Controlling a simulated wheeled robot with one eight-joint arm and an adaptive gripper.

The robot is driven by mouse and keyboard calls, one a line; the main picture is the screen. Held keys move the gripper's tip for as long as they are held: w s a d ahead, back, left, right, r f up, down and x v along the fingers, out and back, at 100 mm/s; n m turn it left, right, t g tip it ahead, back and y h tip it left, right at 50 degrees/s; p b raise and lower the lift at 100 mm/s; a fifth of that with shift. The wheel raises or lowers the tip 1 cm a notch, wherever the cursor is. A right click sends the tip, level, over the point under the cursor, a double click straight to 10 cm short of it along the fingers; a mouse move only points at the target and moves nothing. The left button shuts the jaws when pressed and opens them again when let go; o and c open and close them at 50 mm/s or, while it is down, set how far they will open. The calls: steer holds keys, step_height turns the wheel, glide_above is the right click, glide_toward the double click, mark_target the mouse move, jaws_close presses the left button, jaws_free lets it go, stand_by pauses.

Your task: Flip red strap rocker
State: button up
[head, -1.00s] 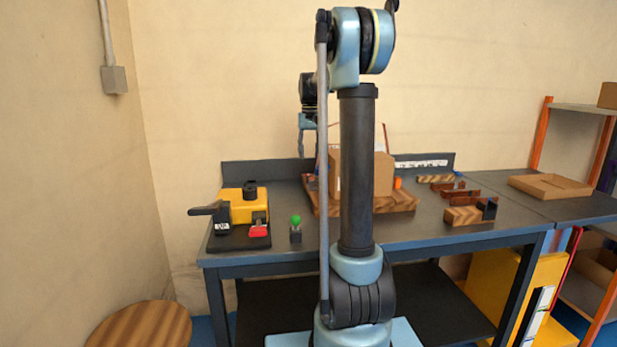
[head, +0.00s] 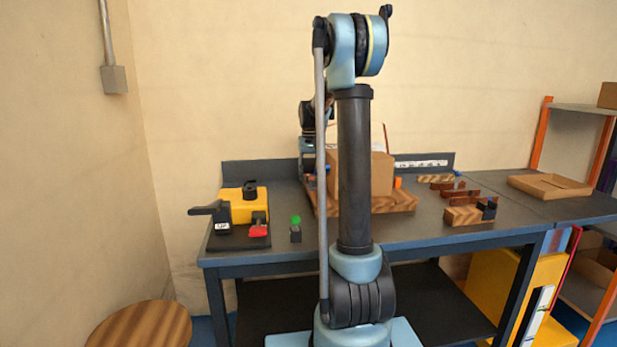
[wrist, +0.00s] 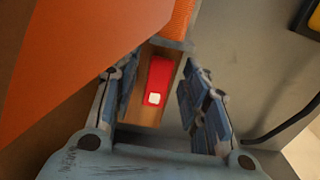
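The red strap rocker (wrist: 159,76) shows in the wrist view as a narrow red piece with a pale square at its near end. It sits on a brown wooden-looking surface. My gripper (wrist: 160,90) is open, with one blue finger on each side of the rocker as seen from the wrist. No contact shows, and I cannot tell the height gap. In the head view my gripper (head: 308,160) is at the left side of a brown box (head: 378,172), partly hidden by my arm. The rocker cannot be made out there.
An orange face (wrist: 75,60) fills the wrist view's left side, close to the left finger. A yellow device (head: 246,208) with a black handle and red part, and a green-knobbed post (head: 295,228), stand on the bench's left. Wooden pieces (head: 464,214) lie at right.

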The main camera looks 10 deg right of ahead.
jaws_close()
steer(key=shift+w+r+g, duration=0.1)
steer(key=shift+w+g, duration=0.25)
steer(key=shift+g, duration=0.75)
steer(key=shift+w+r+g, duration=0.1)
steer(key=shift+w+g, duration=0.25)
steer(key=shift+g, duration=0.75)
steer(key=shift+o, duration=0.8)
jaws_free()
